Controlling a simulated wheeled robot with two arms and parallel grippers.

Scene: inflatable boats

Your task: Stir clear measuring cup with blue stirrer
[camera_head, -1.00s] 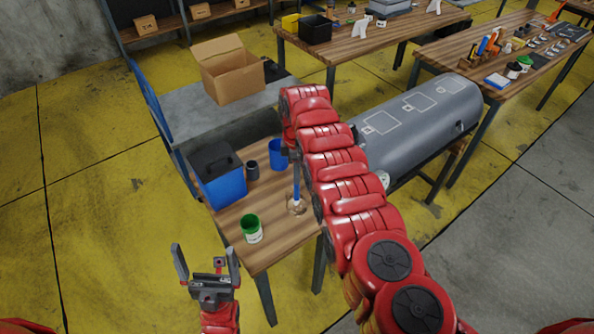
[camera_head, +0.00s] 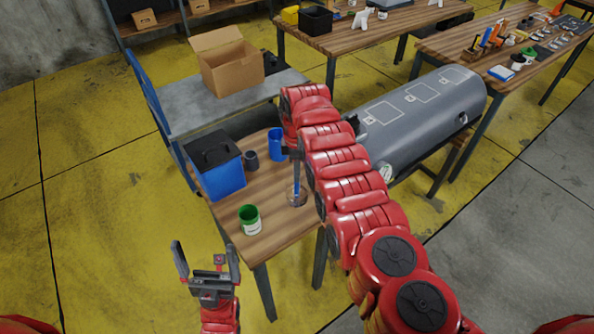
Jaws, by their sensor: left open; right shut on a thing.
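A clear measuring cup (camera_head: 298,201) stands on the small wooden table near its right edge. The blue stirrer (camera_head: 296,182) is upright, its lower end in or right over the cup; the cup is too small and see-through to tell how deep. My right gripper (camera_head: 295,154) is above the cup, shut on the stirrer's upper part, and is partly hidden by my red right arm. My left gripper (camera_head: 207,264) is open and empty, in front of the table's left corner and apart from everything.
On the wooden table (camera_head: 275,230) are a green-and-white jar (camera_head: 249,219), a dark cup (camera_head: 251,160), a blue cup (camera_head: 276,144) and a blue box with black top (camera_head: 214,165). A grey tank (camera_head: 425,115) lies to the right. A cardboard box (camera_head: 230,65) is behind.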

